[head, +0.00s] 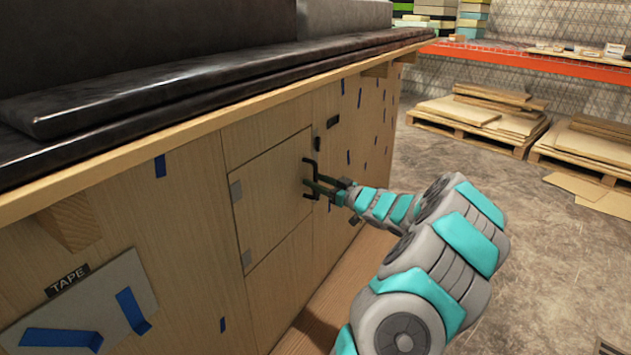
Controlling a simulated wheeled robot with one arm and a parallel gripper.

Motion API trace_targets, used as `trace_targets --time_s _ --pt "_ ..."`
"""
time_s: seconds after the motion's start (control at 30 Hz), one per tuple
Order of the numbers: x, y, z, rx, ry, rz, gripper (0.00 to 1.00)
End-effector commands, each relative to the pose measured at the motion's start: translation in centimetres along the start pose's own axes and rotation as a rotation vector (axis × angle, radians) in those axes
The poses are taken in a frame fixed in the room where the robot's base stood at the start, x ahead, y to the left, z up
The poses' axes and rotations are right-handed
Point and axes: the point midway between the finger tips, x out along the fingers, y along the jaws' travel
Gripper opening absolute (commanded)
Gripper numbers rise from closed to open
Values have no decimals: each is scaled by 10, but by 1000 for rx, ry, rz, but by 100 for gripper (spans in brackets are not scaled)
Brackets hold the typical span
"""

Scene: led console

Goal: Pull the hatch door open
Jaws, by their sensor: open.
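The hatch door (268,200) is a square light-wood panel in the front of the wooden console. It looks closed and flush with the panel around it. The gripper is open. A handle cannot be told apart from the dark fingers, and I cannot tell whether they touch the door.
The console's dark padded top (200,85) overhangs above the door. A grey plate marked TAPE (85,305) is at the lower left. Pallets with boards (480,120) stand at the back right. Concrete floor is open right of my arm.

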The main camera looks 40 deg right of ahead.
Motion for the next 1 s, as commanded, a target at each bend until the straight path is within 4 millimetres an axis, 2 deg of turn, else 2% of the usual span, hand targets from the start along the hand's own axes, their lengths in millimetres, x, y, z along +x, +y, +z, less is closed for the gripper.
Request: trace_targets --time_s 0.37,0.8,1.0 --pt "4 0 1 1 -1 1 47" --pt "4 0 1 1 -1 1 0" --pt "4 0 1 1 -1 1 0"
